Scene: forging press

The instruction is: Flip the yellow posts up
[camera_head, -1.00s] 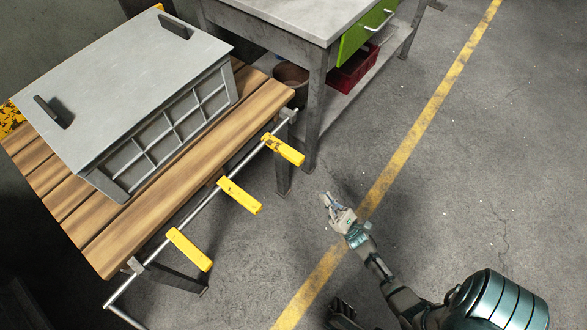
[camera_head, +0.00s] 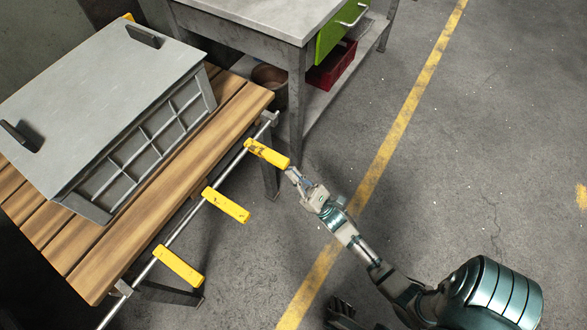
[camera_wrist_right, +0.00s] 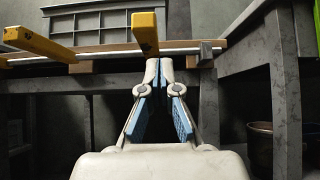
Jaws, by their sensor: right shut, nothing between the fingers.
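Three yellow posts stick out from a metal rod (camera_head: 184,222) along the front edge of the wooden table: a far post (camera_head: 266,153), a middle post (camera_head: 226,205) and a near post (camera_head: 179,266). My right gripper (camera_head: 291,173) is shut and empty, with its tips close to the outer end of the far post. In the right wrist view that post (camera_wrist_right: 145,32) stands just above the closed fingertips (camera_wrist_right: 158,64); I cannot tell whether they touch. Another post (camera_wrist_right: 38,43) shows at the left there. My left gripper is not in view.
A grey lidded crate (camera_head: 100,95) stands on the slatted wooden table (camera_head: 125,250). A grey workbench (camera_head: 265,18) with a green drawer and a red bin (camera_head: 331,66) stands behind. The floor to the right is clear.

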